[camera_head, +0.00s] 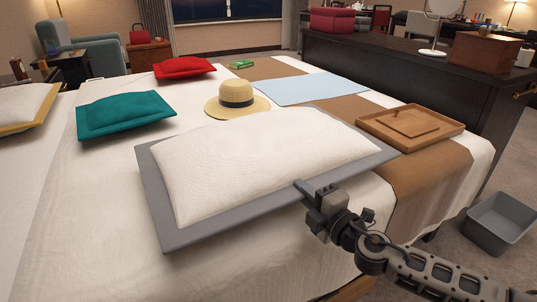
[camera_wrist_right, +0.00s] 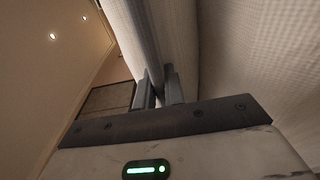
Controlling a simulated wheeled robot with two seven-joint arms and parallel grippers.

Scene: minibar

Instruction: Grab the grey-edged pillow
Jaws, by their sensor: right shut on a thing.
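The grey-edged pillow (camera_head: 265,160) is white with a wide flat grey border and shows large in the head view, over the near part of the bed. My right gripper (camera_head: 305,190) is at its near right edge, shut on the grey border. In the right wrist view the two fingers (camera_wrist_right: 159,92) close on the pillow's edge, and the pale fabric (camera_wrist_right: 225,50) rises above them. I cannot tell how much of the pillow rests on the bed. My left gripper is not in view.
The bed (camera_head: 90,230) also bears a teal pillow (camera_head: 125,113), a red pillow (camera_head: 184,67), a straw hat (camera_head: 237,99), a light blue cloth (camera_head: 310,88) and a wooden tray (camera_head: 410,127). A grey bin (camera_head: 500,220) stands on the floor at right.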

